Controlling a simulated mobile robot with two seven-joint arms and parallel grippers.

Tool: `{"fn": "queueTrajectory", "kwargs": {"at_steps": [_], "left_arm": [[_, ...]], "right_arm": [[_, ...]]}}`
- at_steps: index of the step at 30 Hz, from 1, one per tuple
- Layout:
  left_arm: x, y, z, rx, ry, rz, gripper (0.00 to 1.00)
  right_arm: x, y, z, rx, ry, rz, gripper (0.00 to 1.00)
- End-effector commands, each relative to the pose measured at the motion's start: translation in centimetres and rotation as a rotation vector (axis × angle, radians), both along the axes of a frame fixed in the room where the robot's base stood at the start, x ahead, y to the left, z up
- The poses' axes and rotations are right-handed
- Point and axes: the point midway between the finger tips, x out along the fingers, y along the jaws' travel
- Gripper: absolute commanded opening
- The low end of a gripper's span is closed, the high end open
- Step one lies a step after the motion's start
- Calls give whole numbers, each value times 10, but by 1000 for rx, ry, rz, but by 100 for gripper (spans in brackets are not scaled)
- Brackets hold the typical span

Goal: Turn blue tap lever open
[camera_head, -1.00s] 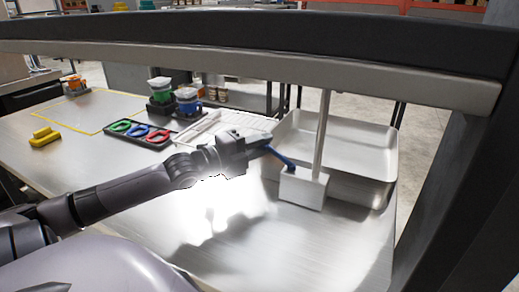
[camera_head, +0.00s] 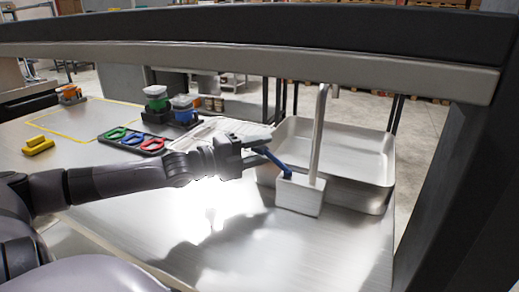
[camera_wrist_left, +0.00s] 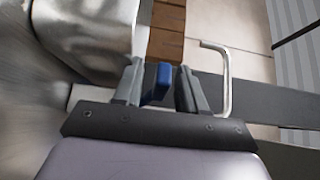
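The blue tap lever (camera_head: 276,162) slants up and left from the pale tap block (camera_head: 300,194), which has a tall upright pipe (camera_head: 319,135). My left gripper (camera_head: 262,147) is at the lever's upper free end. In the left wrist view, the blue lever (camera_wrist_left: 157,83) lies between the two fingers of my left gripper (camera_wrist_left: 161,88). The fingers stand apart, with the lever close to the left finger and a narrow gap seeming to show on the right. Contact is hard to tell. My right gripper is not in view.
A metal basin (camera_head: 352,160) stands behind the tap. A black tray (camera_head: 134,138) with green, blue and red rings, a yellow block (camera_head: 38,145) and lidded containers (camera_head: 157,103) sit further left on the metal table. The table front right is clear.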

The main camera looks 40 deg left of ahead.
Motion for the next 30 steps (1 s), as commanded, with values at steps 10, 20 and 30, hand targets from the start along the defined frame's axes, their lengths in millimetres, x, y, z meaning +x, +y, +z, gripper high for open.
{"fn": "queueTrajectory", "kwargs": {"at_steps": [10, 20, 30], "left_arm": [[-1, 1, 0, 0, 0, 2, 40], [-15, 6, 1, -2, 2, 2, 40], [-37, 14, 2, -2, 2, 2, 40]], "right_arm": [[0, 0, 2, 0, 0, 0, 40], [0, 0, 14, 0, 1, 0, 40], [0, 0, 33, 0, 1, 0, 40]]}}
